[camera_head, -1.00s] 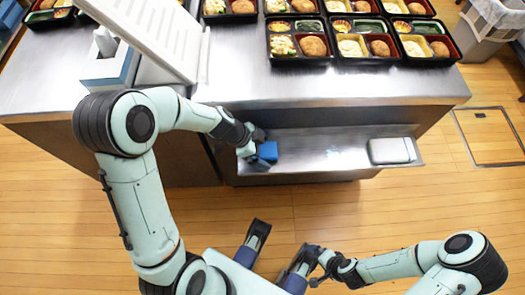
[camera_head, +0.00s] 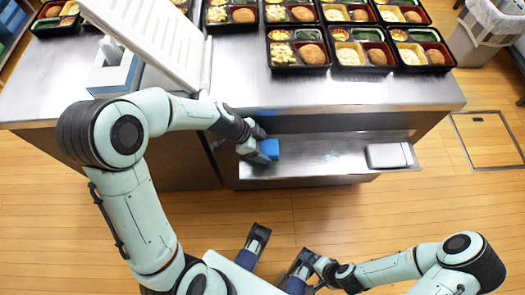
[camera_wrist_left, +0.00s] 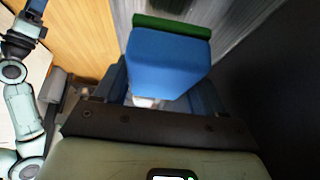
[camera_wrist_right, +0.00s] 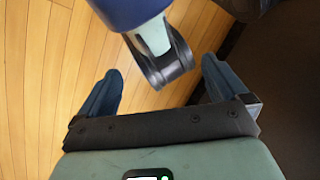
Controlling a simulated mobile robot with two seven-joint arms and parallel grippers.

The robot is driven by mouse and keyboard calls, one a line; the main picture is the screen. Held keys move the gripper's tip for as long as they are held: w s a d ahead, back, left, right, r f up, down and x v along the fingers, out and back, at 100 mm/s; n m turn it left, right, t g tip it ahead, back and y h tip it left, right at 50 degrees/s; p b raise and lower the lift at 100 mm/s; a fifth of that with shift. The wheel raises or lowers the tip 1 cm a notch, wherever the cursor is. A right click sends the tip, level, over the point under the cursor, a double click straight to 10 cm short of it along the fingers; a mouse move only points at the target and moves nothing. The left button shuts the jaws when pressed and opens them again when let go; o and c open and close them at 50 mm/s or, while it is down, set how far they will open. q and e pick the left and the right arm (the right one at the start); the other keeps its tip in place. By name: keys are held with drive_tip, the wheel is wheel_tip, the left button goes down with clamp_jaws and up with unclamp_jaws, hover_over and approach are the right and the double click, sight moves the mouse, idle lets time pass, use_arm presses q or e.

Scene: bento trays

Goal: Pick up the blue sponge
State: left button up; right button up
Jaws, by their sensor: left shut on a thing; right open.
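The blue sponge (camera_head: 269,148) is at the left end of the steel lower shelf (camera_head: 320,158) in the head view. In the left wrist view the sponge (camera_wrist_left: 168,62) is a blue block with a green layer at its far end. My left gripper (camera_head: 262,152) is shut on it, with a finger on either side (camera_wrist_left: 160,88). I cannot tell whether the sponge touches the shelf. My right gripper (camera_wrist_right: 160,90) is open and empty, low at the front near my own base. In the head view it is partly hidden.
A white and grey box (camera_head: 389,156) lies at the shelf's right end. The steel counter (camera_head: 250,90) above holds several bento trays (camera_head: 297,56), a tilted white panel (camera_head: 160,40) and a tissue box (camera_head: 112,78). A bin (camera_head: 490,40) stands far right. The middle shelf is clear.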

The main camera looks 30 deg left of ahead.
sight(264, 147)
use_arm(q)
wheel_tip(264, 147, up, 15)
drive_tip(key=p, duration=0.3)
drive_tip(key=shift+f, duration=0.2)
use_arm(e)
drive_tip(key=r, duration=0.1)
drive_tip(key=s+r, duration=0.1)
drive_tip(key=r, duration=0.1)
drive_tip(key=shift+s+a+r+g, duration=0.1)
drive_tip(key=shift+s+g, duration=0.2)
drive_tip(key=shift+s, duration=0.05)
use_arm(q)
drive_tip(key=o, duration=0.4)
drive_tip(key=shift+c, duration=1.2)
drive_tip(key=shift+f, duration=0.1)
